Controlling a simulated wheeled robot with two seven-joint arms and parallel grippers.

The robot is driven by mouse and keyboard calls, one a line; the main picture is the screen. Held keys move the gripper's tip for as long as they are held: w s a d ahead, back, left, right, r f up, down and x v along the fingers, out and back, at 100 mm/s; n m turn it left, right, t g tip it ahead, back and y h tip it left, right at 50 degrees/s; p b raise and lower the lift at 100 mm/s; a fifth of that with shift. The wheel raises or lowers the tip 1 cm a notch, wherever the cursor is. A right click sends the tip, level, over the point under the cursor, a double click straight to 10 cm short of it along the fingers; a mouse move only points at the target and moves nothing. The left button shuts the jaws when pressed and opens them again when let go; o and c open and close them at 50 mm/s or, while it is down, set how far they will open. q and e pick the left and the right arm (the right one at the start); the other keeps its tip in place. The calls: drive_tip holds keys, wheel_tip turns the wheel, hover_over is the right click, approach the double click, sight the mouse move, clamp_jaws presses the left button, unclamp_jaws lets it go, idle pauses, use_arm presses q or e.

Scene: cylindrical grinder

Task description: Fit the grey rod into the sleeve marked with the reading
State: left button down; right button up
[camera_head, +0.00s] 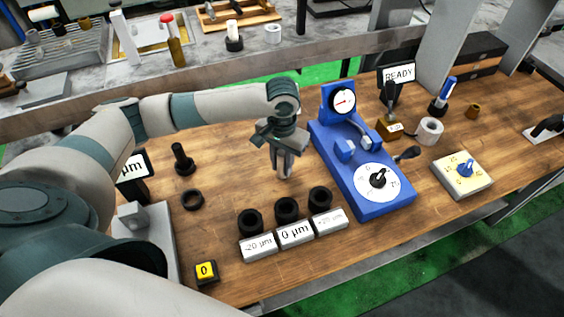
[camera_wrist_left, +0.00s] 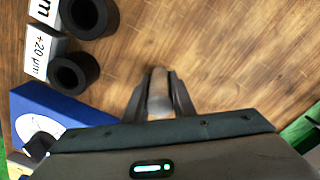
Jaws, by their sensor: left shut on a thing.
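My left gripper (camera_head: 284,172) hangs above the wooden table, left of the blue gauge. In the left wrist view it (camera_wrist_left: 158,100) is shut on the grey rod (camera_wrist_left: 158,90), whose rounded end shows between the fingers. Three black sleeves stand in a row behind white labels: the -20 µm sleeve (camera_head: 250,221), the 0 µm sleeve (camera_head: 287,209) and the +20 µm sleeve (camera_head: 320,197). The gripper is behind this row, apart from it. My right gripper is out of view.
The blue gauge (camera_head: 376,206) with a dial stands right of the sleeves. A READY sign (camera_head: 398,75) stands behind it. A black bolt-like piece (camera_head: 183,158) and a black ring (camera_head: 192,199) are at the left. A yellow 0 button (camera_head: 206,271) sits near the front edge.

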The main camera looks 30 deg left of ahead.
use_arm(q)
drive_tip(key=c, duration=1.5)
unclamp_jaws()
drive_tip(key=shift+r, duration=0.55)
wheel_tip(320, 180, up, 9)
drive_tip(key=shift+r+b, duration=0.2)
drive_tip(key=shift+b, duration=0.85)
drive_tip(key=shift+r, duration=0.8)
drive_tip(key=shift+o, duration=0.5)
